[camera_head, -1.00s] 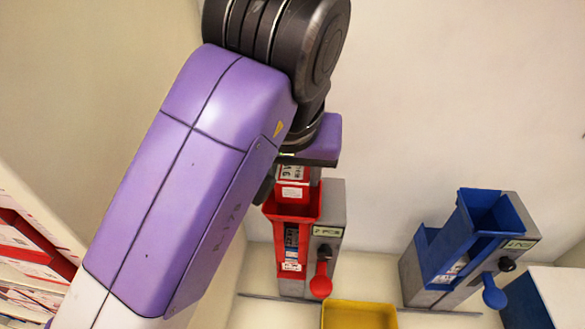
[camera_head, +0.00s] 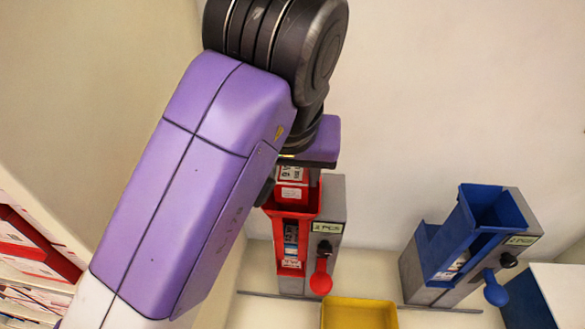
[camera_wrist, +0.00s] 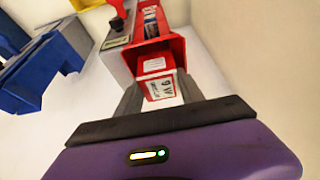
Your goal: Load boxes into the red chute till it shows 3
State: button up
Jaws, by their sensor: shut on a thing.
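The red chute (camera_head: 312,205) stands against the back wall, with a grey body, a red lever and a small display (camera_head: 327,228) that seems to read 2 PCS. Boxes with blue, white and red faces show in its front slot (camera_head: 291,245). My gripper (camera_wrist: 160,85) is shut on a red-and-white box (camera_wrist: 161,90). In the head view that box (camera_head: 291,191) is at the chute's open top, its lower end apparently inside the mouth. The chute also shows in the wrist view (camera_wrist: 173,50). My arm hides much of the gripper in the head view.
A blue chute (camera_head: 490,212) with a blue lever stands to the right. A yellow bin (camera_head: 358,314) is below, between the chutes. Shelves with red-and-white boxes (camera_head: 35,250) are at the left edge. A white-topped blue thing (camera_head: 545,298) is at the lower right.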

aim_at(293, 171)
jog(key=shift+f+b, duration=0.6)
jog(key=shift+f, duration=0.4)
jog(key=o, duration=1.4)
notch_tip(293, 171, up, 6)
jog(key=p, duration=0.5)
jog(key=shift+r+p, duration=0.6)
jog(key=shift+r, duration=0.4)
